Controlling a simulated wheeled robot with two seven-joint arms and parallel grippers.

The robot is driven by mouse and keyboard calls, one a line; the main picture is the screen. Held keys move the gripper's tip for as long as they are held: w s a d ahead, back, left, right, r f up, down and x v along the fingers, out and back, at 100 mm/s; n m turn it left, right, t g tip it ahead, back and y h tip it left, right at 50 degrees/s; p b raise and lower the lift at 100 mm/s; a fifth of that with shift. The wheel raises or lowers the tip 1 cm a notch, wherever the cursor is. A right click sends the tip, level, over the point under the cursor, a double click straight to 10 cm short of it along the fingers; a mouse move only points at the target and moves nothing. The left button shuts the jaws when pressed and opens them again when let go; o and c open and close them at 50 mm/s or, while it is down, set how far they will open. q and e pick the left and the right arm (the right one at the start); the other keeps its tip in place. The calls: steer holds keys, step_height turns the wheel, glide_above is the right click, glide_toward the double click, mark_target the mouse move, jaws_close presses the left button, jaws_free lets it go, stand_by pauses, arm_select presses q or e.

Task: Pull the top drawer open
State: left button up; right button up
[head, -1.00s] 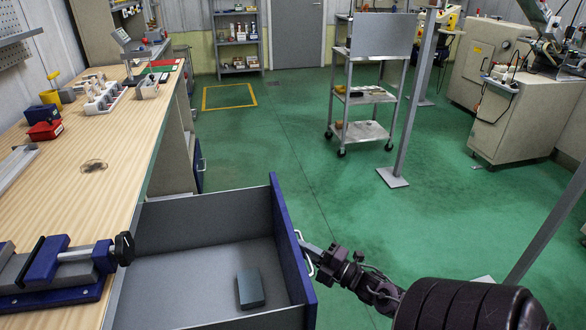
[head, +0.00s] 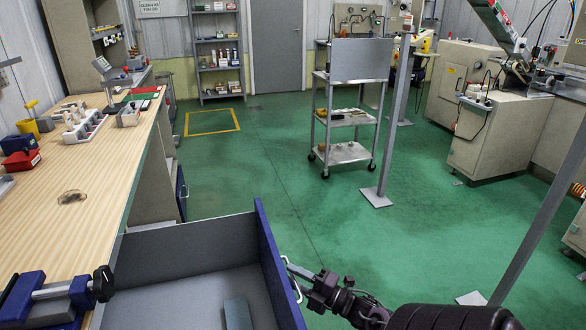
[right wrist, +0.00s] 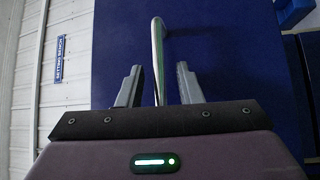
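The top drawer (head: 179,243), grey inside with a blue front panel (head: 271,262), stands pulled out from the workbench in the head view. Its metal handle (head: 294,283) is on the outer face. My right gripper (head: 290,265) is at this handle from the right. In the right wrist view, the upright handle bar (right wrist: 158,60) lies between the two separated fingers of my right gripper (right wrist: 158,85), with visible gaps on both sides. The blue panel (right wrist: 215,45) fills the area behind. My left gripper is not in view.
A grey block (head: 237,313) lies in the drawer. The wooden workbench (head: 95,170) carries a blue vise (head: 50,300), a red bin (head: 21,161) and small trays. A metal cart (head: 347,153) and a post (head: 392,120) stand ahead. Green floor (head: 265,165) is clear between.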

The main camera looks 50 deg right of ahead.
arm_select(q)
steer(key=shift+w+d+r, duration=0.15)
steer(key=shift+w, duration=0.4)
arm_select(e)
steer(key=v, duration=0.7)
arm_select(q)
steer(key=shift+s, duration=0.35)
